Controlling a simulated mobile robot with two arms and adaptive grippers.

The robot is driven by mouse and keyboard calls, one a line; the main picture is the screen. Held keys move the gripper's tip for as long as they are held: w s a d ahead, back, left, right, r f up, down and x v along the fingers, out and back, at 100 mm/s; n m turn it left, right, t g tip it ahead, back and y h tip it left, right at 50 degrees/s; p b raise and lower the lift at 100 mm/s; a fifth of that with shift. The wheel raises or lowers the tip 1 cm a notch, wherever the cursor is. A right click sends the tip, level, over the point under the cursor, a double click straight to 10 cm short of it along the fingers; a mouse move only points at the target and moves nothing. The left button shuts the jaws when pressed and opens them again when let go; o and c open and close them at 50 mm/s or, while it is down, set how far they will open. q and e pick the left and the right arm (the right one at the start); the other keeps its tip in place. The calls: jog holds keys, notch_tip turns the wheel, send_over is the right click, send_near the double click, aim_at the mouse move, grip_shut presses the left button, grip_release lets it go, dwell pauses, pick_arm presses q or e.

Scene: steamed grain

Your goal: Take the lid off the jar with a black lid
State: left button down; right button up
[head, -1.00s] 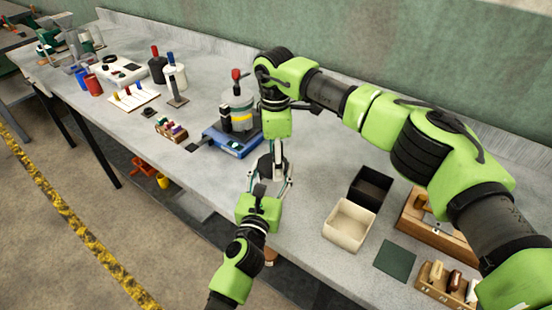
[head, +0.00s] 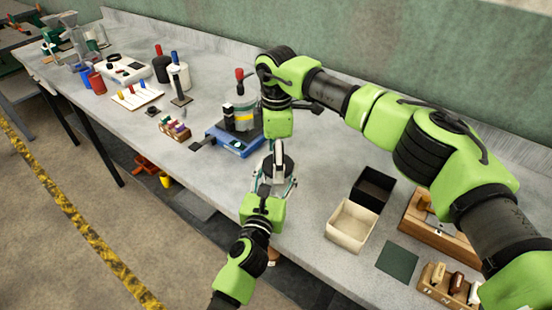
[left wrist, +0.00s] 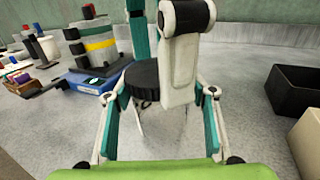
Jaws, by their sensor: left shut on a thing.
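The jar's black lid (head: 287,165) shows near the bench's front edge in the head view; it also shows in the left wrist view (left wrist: 143,78). The clear jar below it is mostly hidden. My left gripper (head: 269,183) is shut on the jar, its teal-and-white fingers on either side of the body below the lid. It fills the lower part of the left wrist view (left wrist: 160,120). My right gripper (head: 278,165) points down at the lid from above. Its white and teal finger parts cover part of the lid, and whether they touch it is unclear.
A blue scale (head: 233,141) with a banded container on it stands just behind the jar. A black open box (head: 373,188) and a cream box (head: 351,222) stand to the right. A dark green mat (head: 397,262) lies in front.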

pick_arm(q)
jog(key=shift+a, duration=0.15)
pick_arm(e)
notch_tip(320, 180, up, 4)
jog(key=shift+d+r, duration=0.1)
jog(key=shift+r, duration=0.1)
jog(key=shift+c, duration=0.4)
notch_tip(320, 180, up, 2)
jog(key=m, duration=0.2)
jog(key=shift+r+m, duration=0.15)
jog(key=shift+m, duration=0.15)
jog(key=shift+r+m, duration=0.3)
jog(key=shift+m, duration=0.1)
jog(key=shift+f, duration=0.1)
jog(key=shift+m, duration=0.3)
notch_tip(320, 180, down, 7)
jog(key=shift+f, duration=0.2)
jog(key=c, duration=1.2)
jog(key=shift+o, duration=0.2)
jog(key=n, duration=0.2)
jog(key=shift+w+n, duration=0.1)
jog(key=shift+n, duration=0.7)
pick_arm(q)
jog(key=shift+d, duration=0.2)
